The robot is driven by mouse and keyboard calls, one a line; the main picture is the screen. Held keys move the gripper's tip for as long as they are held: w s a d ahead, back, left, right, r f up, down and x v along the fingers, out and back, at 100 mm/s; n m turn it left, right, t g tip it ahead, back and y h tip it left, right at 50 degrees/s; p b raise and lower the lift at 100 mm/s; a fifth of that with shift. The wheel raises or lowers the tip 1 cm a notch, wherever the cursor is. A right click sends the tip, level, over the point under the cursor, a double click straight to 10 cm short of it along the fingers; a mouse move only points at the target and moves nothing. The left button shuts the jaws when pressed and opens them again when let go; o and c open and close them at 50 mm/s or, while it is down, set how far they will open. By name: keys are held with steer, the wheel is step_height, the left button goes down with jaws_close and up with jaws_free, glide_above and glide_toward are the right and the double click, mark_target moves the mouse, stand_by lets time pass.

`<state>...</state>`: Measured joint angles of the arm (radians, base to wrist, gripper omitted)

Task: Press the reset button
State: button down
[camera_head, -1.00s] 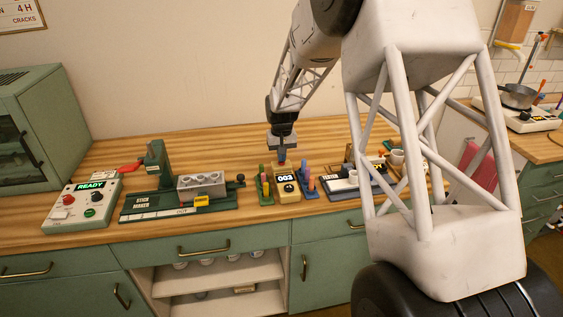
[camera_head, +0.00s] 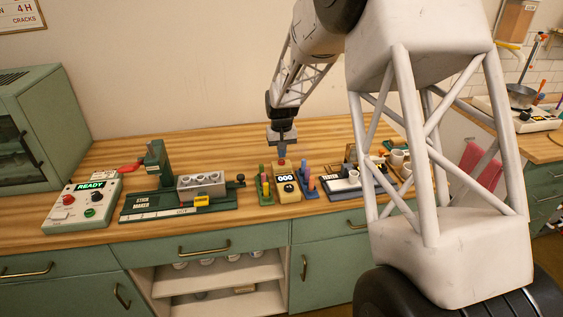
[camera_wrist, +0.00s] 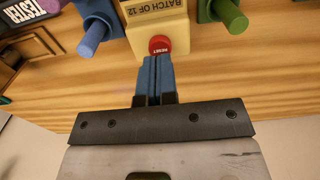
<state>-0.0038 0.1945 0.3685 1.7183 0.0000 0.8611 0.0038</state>
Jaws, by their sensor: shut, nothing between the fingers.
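The reset button is a round red button marked RESET (camera_wrist: 160,45) on a cream counter box (camera_wrist: 155,22) in the wrist view. My gripper (camera_head: 282,154) is over the back of the counter, fingers shut, empty and pointing down. In the wrist view its blue fingertips (camera_wrist: 156,62) are together just beside the button in the picture. They look slightly above the button; the exact gap is hard to tell.
Racks with green pegs (camera_head: 265,190) and blue pegs (camera_head: 307,184) flank the counter closely. A green stick maker (camera_head: 160,203) and a control box reading READY (camera_head: 85,205) stand left. A tester (camera_head: 350,186) and cups stand right. The table behind the counter is clear.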

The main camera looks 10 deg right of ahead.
mark_target(282, 162)
steer(key=shift+r, duration=1.7)
steer(key=shift+s, duration=0.1)
steer(key=shift+s+r, duration=0.2)
steer(key=shift+r, duration=0.05)
steer(key=s+r+t, duration=0.1)
steer(key=s+r, duration=0.6)
steer(key=s, duration=0.4)
steer(key=s+r, duration=0.6)
steer(key=s, duration=0.6)
steer(key=s+t, duration=0.1)
steer(key=s, duration=2.5)
steer(key=shift+d+t, duration=0.3)
steer(key=shift+d, duration=0.05)
steer(key=shift+r, duration=0.1)
